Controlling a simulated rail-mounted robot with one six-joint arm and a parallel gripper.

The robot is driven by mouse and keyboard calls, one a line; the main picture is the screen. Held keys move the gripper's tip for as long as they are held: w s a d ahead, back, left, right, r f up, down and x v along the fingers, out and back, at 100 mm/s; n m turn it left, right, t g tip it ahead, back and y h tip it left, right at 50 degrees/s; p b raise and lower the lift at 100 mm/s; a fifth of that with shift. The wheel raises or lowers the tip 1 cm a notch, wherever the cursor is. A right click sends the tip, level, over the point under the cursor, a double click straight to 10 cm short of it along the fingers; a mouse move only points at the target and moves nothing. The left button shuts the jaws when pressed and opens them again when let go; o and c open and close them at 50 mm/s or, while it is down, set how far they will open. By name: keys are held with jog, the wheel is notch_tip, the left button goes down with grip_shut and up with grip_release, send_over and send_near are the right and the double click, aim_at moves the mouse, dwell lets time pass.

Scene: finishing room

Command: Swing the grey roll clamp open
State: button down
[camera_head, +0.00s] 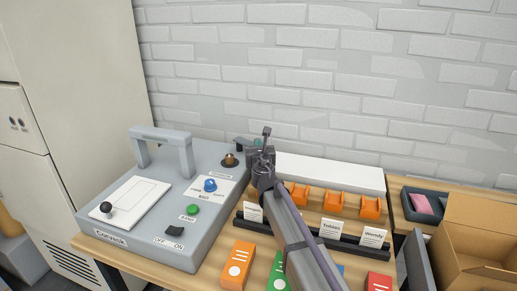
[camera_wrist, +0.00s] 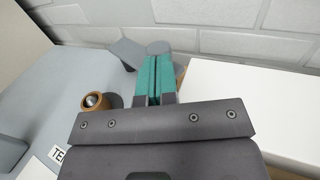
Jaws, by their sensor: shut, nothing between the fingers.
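A grey flat piece with a rounded disc, which looks like the roll clamp, shows in the wrist view (camera_wrist: 127,52) just beyond and left of my fingertips; the disc sits directly behind them. In the head view a bit of this grey piece (camera_head: 241,144) shows at the back right corner of the grey machine (camera_head: 110,225), partly hidden by my gripper. My gripper (camera_head: 258,143) is shut and empty, its teal fingers (camera_wrist: 158,60) together. The tips are close to the clamp; I cannot tell whether they touch it.
The machine carries a grey arch handle (camera_head: 165,137), a brass knob (camera_head: 229,160), a blue knob (camera_head: 210,185) and a green button (camera_head: 193,210). A white block (camera_head: 335,172) stands right, before the brick wall. Orange holders (camera_head: 335,203) and a cardboard box (camera_head: 475,235) lie further right.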

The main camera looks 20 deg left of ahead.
jog(key=w, duration=0.1)
jog(key=w+d, duration=0.1)
jog(key=shift+w+d, duration=0.1)
jog(key=shift+w, duration=0.3)
jog(key=shift+s, duration=0.1)
jog(key=w+d+v, duration=0.1)
jog(key=d+v, duration=0.2)
jog(key=v, duration=1.1)
jog(key=s+d+f+m+g+h+p, duration=0.1)
jog(key=d+m+g+h+p, duration=0.4)
jog(key=d+m, duration=0.9)
jog(key=s+d+m+g+h+p, duration=0.1)
jog(key=s+d+m+h+p, duration=0.15)
jog(key=d+m+h, duration=0.8)
jog(key=s+d+f+m+g+y+p, duration=0.1)
jog(key=s+d+m+g+y, duration=0.3)
jog(key=s+m, duration=0.4)
jog(key=s+d+f+m+g+y+p, duration=0.2)
jog(key=s+d+m+g+y+p, duration=0.2)
jog(key=s+d+m+g, duration=0.2)
jog(key=s+d+m, duration=0.2)
jog(key=s+d, duration=0.1)
jog(key=s, duration=0.1)
jog(key=shift+d+f, duration=0.15)
jog(key=shift+d, duration=0.1)
